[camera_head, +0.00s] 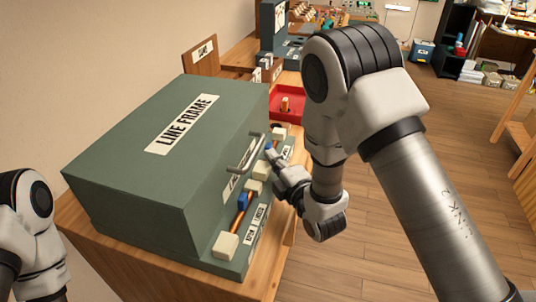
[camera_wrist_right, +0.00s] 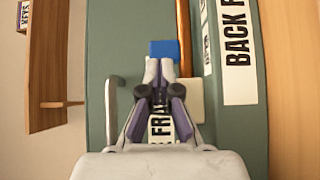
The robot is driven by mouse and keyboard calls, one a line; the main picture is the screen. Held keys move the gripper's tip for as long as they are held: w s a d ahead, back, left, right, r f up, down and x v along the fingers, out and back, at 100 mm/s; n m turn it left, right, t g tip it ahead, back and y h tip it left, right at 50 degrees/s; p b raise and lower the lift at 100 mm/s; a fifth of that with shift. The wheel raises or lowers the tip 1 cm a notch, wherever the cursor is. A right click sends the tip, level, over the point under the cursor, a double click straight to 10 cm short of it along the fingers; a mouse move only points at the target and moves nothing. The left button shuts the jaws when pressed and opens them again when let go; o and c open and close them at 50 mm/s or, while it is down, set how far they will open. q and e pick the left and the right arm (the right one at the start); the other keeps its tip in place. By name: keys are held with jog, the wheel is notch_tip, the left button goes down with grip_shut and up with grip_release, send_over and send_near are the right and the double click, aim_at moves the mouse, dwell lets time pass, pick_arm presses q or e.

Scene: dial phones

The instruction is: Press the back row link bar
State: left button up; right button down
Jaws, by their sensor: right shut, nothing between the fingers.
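The green LINE FRAME box (camera_head: 125,165) stands on a wooden table, with cream blocks, blue blocks and copper-coloured rods along its right side. My right gripper (camera_head: 272,160) is shut and empty at the far row. In the wrist view its fingertips (camera_wrist_right: 158,66) lie right at a blue block (camera_wrist_right: 164,48) beside a copper rod (camera_wrist_right: 184,38); I cannot tell whether they touch. A label starting "BACK" (camera_wrist_right: 238,50) is beside this row. The near row has another blue block (camera_head: 243,201) and rod (camera_head: 238,221). My left arm shows at lower left, its gripper out of view.
A metal handle (camera_head: 245,154) sticks out of the box close to my right gripper. A cream block (camera_head: 225,246) sits at the near end. A red tray (camera_head: 288,105) lies beyond the box. Wooden floor (camera_head: 350,265) is open at right.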

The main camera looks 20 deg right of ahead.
jog(key=shift+s+a+r, duration=0.2)
jog(key=shift+a, duration=0.1)
jog(key=shift+w+d+b, duration=0.25)
jog(key=shift+w+d, duration=0.45)
jog(key=shift+w, duration=0.3)
jog(key=shift+w+d+b, duration=0.2)
jog(key=shift+w+d, duration=0.5)
jog(key=shift+w, duration=0.25)
jog(key=shift+f, duration=0.1)
